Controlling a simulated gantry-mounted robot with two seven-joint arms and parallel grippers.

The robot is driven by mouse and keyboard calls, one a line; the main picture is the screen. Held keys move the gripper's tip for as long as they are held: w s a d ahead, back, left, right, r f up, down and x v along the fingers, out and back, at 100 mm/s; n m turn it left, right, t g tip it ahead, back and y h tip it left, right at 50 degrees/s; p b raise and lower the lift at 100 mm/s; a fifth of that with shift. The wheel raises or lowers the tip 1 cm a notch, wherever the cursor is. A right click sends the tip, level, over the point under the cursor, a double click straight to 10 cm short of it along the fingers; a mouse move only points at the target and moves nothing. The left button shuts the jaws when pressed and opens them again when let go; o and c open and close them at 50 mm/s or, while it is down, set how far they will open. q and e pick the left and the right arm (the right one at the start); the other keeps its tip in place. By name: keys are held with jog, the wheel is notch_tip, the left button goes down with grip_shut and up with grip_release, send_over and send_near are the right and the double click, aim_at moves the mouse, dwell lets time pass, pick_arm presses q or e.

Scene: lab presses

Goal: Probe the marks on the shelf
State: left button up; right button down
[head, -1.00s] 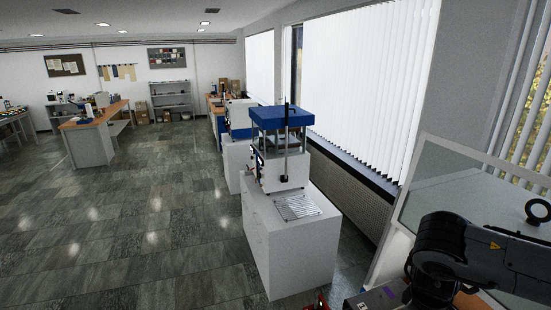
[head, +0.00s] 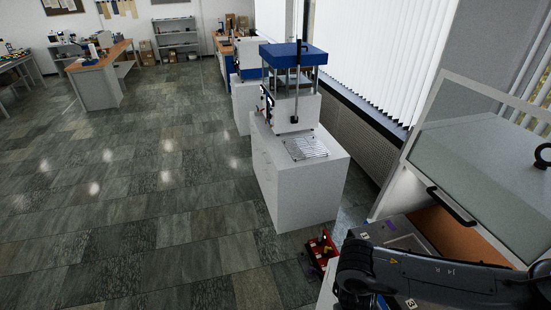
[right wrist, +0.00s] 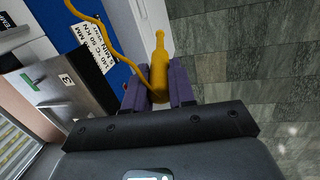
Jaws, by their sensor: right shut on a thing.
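My right gripper (right wrist: 160,88) has purple fingers. In the right wrist view it is shut on an orange-yellow probe (right wrist: 160,65), whose thin tip points up in the picture. A yellow cable (right wrist: 105,38) loops from the probe to the upper left. My right arm fills the lower right of the head view, but its gripper is hidden there. Left of the probe is a metal block with a label "3" (right wrist: 66,79). I cannot make out for certain the shelf or its marks. My left gripper is in neither view.
A blue panel with printed labels (right wrist: 98,48) lies close left of the probe. In the head view, a hinged clear guard (head: 475,160) stands at right, a red box (head: 321,248) beside the bench, and a blue-topped press (head: 293,55) farther off. Floor (head: 120,220) at left is clear.

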jog(key=shift+w+d+m, duration=0.2)
jog(key=shift+w+m, duration=0.2)
jog(key=shift+m, duration=0.2)
jog(key=shift+w+m, duration=0.1)
jog(key=shift+m, duration=0.4)
jog(key=shift+d, duration=0.1)
